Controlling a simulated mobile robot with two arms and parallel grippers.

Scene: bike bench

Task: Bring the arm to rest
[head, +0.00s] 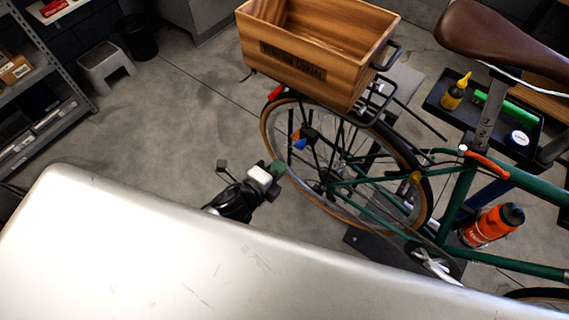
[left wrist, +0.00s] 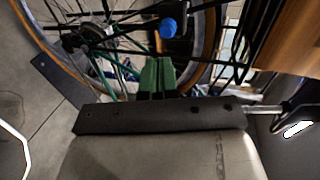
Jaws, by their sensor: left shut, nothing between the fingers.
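My left gripper (head: 279,169) is in the middle of the head view, with a black wrist, a pale body and green fingertips. The fingers are shut with nothing between them. They point toward the rear wheel (head: 345,160) of the green bicycle (head: 455,205). In the left wrist view the green fingers (left wrist: 156,76) are together, and the wheel's spokes and rim show beyond them. I cannot tell the exact gap to the wheel. A blue piece (left wrist: 168,28) shows just beyond the fingertips. Much of the left arm is hidden. My right gripper is not in view.
A wooden crate (head: 300,65) sits on the rack above the wheel. A dark tray (head: 535,128) holds a yellow bottle (head: 455,92) and other items. An orange bottle (head: 490,226) is on the frame. Open floor (head: 190,125) lies left, before a stool (head: 105,68) and shelves (head: 40,105).

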